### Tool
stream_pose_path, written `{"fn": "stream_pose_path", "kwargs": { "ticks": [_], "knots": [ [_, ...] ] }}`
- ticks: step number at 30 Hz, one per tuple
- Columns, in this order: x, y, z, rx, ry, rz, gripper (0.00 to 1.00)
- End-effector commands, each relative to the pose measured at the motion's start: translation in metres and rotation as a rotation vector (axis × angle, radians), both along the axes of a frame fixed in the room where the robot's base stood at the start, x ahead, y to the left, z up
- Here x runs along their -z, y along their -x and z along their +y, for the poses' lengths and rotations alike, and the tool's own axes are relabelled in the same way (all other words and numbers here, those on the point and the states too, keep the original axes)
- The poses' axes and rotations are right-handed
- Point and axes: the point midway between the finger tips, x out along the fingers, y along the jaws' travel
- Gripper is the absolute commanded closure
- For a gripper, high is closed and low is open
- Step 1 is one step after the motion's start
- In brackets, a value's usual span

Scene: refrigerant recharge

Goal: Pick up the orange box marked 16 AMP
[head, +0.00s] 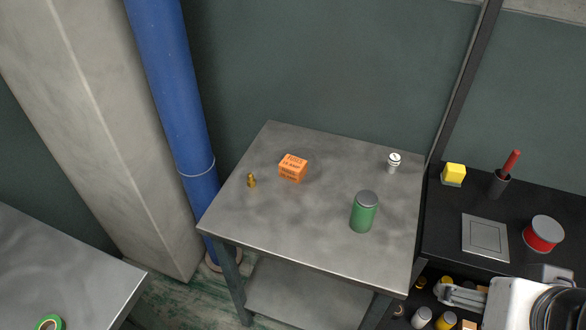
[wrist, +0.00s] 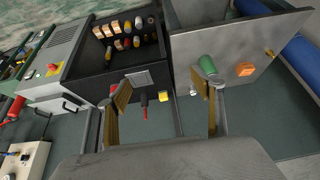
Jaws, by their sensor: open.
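The orange box (head: 293,168) with dark printing sits on the grey metal table (head: 310,215), left of its middle and towards the back in the head view. The print is too small to read surely. The box also shows in the wrist view (wrist: 245,69), small and at the right. My gripper (wrist: 163,90) is open and empty, its two fingers wide apart in the wrist view. It is well away from the box, which appears to the right of the right finger. The box's underside is hidden.
On the same table stand a green can (head: 364,212), a small brass fitting (head: 252,180) left of the box, and a white capped cylinder (head: 393,162). A blue pipe (head: 178,90) rises behind the left edge. A black bench (head: 445,225) adjoins at the right.

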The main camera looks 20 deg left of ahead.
Motion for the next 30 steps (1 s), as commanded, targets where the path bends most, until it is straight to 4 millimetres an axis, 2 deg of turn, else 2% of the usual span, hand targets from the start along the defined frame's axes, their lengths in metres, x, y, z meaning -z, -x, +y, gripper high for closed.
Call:
{"fn": "stream_pose_path", "kwargs": {
  "ticks": [8, 19, 30],
  "knots": [
    [-0.015, -0.044, 0.031, -0.069, -0.061, -0.058, 0.33],
    [-0.044, -0.132, 0.101, -0.166, -0.184, -0.187, 0.33],
    [-0.061, -0.213, 0.173, -0.207, -0.285, -0.304, 0.33]
  ]
}}
